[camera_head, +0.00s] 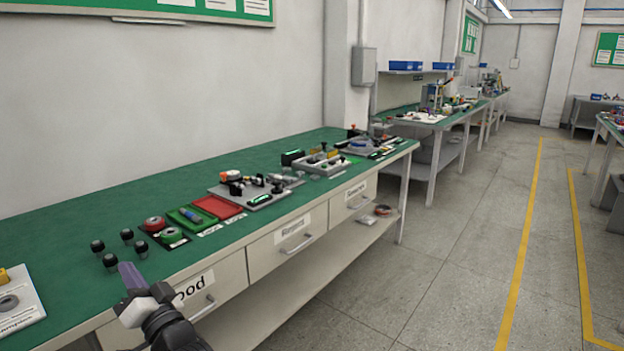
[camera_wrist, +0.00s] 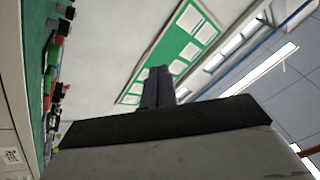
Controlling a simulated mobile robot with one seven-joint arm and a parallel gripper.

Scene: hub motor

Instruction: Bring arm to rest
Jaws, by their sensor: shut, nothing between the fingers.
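My gripper (camera_head: 130,277) is at the lower left of the head view, in front of the near edge of the green-topped workbench (camera_head: 60,235). Its dark purple fingers are together with nothing between them. In the wrist view the fingers (camera_wrist: 158,86) point up the picture, with the wall and a green notice board (camera_wrist: 175,52) beyond them. The bench and its parts show along the left side of the wrist view. The rest of my arm runs out of the bottom of the head view.
Several black knobs (camera_head: 110,260) stand on the bench close behind my gripper. A green tray (camera_head: 187,218), a red tray (camera_head: 218,207) and grey fixtures lie farther along. Labelled drawers (camera_head: 288,240) line the bench front. The floor (camera_head: 450,250) to the right is clear.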

